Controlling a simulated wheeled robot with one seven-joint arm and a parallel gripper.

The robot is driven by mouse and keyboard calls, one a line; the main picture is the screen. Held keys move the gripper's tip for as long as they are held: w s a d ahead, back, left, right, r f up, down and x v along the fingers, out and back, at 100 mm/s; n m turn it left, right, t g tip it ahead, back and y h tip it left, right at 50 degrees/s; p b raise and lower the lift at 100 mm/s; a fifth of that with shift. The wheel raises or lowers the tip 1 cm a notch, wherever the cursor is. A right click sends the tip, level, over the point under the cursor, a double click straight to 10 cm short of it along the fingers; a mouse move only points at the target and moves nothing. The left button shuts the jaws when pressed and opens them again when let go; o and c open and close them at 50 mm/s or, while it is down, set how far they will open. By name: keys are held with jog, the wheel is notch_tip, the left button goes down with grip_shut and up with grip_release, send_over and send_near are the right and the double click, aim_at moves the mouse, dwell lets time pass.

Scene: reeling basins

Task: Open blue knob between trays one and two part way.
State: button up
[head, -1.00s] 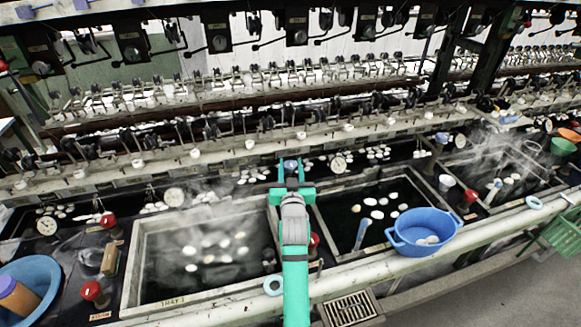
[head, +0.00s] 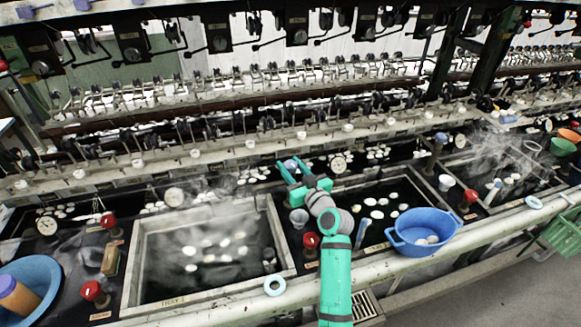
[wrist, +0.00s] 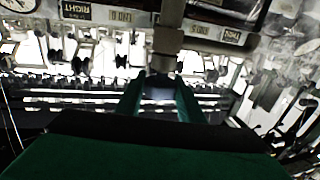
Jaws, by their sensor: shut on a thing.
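The blue knob (head: 290,163) stands behind the gap between tray one (head: 134,265) on the left and tray two (head: 425,185) on the right. My gripper (head: 292,170) is shut on this knob, its green fingers on either side of it and angled up and to the left. In the wrist view the knob (wrist: 160,92) shows as a dark blue-grey shape between the fingertips. The fingers hide part of the knob and its stem, and its exact turn angle cannot be told.
Red knobs (head: 311,241) stand near the trays' front edge. A blue basin (head: 422,232) sits on tray two's front right corner. A dial gauge (head: 338,163) is right of my gripper, with a grey cup (head: 299,218) below it. Steam hangs over tray one.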

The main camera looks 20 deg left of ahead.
jog(key=shift+f+n+g+y, duration=0.1)
jog(key=shift+n+g+y, duration=0.5)
jog(key=shift+g, duration=0.1)
jog(key=o, duration=1.1)
jog(key=shift+c, duration=0.2)
jog(key=v, duration=1.1)
